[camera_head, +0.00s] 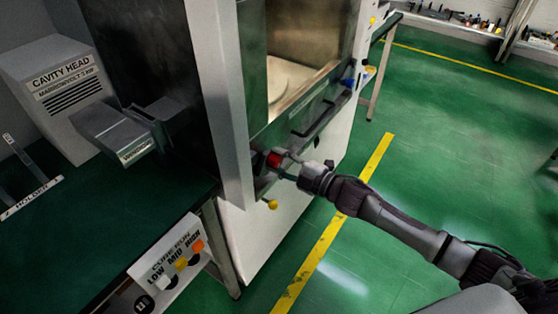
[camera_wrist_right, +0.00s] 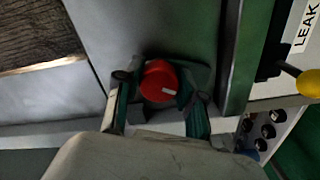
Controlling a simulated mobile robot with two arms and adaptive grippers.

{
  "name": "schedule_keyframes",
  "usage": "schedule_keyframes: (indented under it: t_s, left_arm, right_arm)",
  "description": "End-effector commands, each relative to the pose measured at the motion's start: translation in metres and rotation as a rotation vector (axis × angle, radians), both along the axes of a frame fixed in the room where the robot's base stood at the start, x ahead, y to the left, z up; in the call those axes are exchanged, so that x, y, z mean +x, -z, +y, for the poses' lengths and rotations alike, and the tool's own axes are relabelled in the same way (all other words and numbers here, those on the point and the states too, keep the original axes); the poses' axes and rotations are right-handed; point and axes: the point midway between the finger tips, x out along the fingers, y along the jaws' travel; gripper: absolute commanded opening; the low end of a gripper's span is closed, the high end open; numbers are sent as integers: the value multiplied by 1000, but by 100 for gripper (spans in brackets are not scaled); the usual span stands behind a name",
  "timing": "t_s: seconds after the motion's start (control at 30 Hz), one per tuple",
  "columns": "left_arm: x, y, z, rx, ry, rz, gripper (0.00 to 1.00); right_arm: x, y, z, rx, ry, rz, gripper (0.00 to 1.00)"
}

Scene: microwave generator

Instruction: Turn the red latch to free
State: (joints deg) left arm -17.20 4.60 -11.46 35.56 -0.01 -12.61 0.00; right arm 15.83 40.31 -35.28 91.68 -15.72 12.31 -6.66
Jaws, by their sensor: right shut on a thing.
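The red latch (camera_head: 274,159) is a small red knob on the front of the microwave cabinet, below the open chamber and beside its dark handle bar (camera_head: 318,118). In the right wrist view the red latch (camera_wrist_right: 159,82) is a round red cap with a short pale mark pointing right and slightly down. My right gripper (camera_head: 283,166) is at the latch, and in the wrist view its two fingers (camera_wrist_right: 160,98) stand on either side of the knob, shut on it. The fingers partly cover the latch in the head view. My left gripper is not in view.
A yellow knob (camera_head: 272,204) sits just below the latch, and it also shows near a LEAK label in the wrist view (camera_wrist_right: 309,83). A bench with a CAVITY HEAD box (camera_head: 62,85) and a panel of coloured buttons (camera_head: 180,264) stands at left. Green floor is clear at right.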

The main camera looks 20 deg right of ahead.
Motion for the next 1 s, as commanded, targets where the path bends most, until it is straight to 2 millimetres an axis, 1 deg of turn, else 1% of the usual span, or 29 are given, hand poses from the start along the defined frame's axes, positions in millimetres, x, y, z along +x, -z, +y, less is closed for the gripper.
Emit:
schedule_keyframes:
  t_s: [0.13, 0.17, 0.3, 0.6, 0.7, 0.77, 0.87, 1.0]
  left_arm:
    - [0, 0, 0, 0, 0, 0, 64]
    - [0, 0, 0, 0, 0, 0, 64]
    - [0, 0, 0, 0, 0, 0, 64]
    - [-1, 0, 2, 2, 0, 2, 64]
    - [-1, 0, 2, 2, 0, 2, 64]
    - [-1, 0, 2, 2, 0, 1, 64]
    - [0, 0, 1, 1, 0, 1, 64]
    - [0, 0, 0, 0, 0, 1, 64]
  right_arm:
    - [-1, 1, 0, -3, -1, 0, 4]
    - [-1, 1, 0, -3, -1, 0, 40]
    - [-1, 1, 0, -3, -1, 0, 64]
    - [-1, 0, 0, -1, 0, 1, 64]
    - [-5, 1, -4, -1, 0, 2, 64]
    - [-11, 1, -8, -1, 0, 2, 64]
    - [-25, 2, -19, -2, -1, 3, 64]
    - [-49, 3, -38, -3, 0, 5, 64]
